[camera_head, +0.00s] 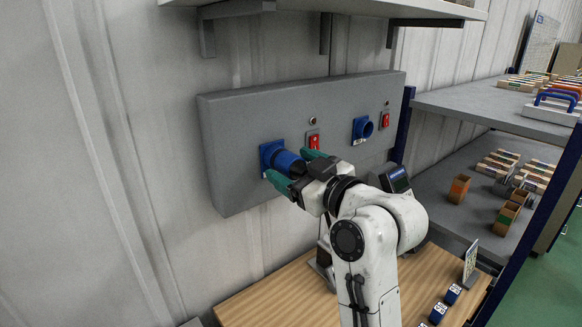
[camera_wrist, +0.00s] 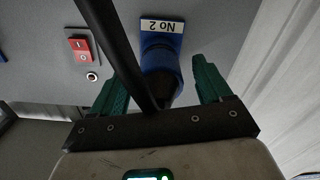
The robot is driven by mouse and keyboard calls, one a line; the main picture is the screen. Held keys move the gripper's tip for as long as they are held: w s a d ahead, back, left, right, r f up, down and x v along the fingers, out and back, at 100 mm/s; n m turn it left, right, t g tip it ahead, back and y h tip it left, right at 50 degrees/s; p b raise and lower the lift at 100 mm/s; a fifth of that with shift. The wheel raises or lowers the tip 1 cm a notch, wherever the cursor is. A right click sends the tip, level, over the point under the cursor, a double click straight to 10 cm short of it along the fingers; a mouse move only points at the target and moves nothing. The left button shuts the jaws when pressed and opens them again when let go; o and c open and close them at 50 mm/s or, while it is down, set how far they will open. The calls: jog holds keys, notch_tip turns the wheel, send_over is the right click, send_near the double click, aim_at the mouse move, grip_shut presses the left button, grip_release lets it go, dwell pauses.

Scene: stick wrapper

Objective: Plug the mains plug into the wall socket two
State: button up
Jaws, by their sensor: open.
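The blue wall socket two (camera_head: 268,152) is at the left of a grey wall panel. In the wrist view its blue square plate and its "No 2" label (camera_wrist: 160,25) show upside down. The blue mains plug (camera_head: 288,161) sits at the mouth of this socket, in line with it, and looks inserted; the depth cannot be told. Its dark rear end shows in the wrist view (camera_wrist: 166,97). My gripper (camera_head: 294,166) is open, with one green finger on each side of the plug and gaps visible in the wrist view (camera_wrist: 166,80).
A second blue socket (camera_head: 362,129) is on the right of the panel (camera_head: 235,110). Red switches (camera_head: 314,140) sit beside the sockets. A black cable-like bar (camera_wrist: 118,50) crosses the wrist view. A wooden bench (camera_head: 260,300) is below, and grey shelves (camera_head: 480,105) stand right.

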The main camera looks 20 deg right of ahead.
jog(key=b+v, duration=0.1)
jog(key=v, duration=0.8)
jog(key=shift+s+b, duration=0.25)
jog(key=shift+b, duration=0.15)
jog(key=shift+d, duration=0.1)
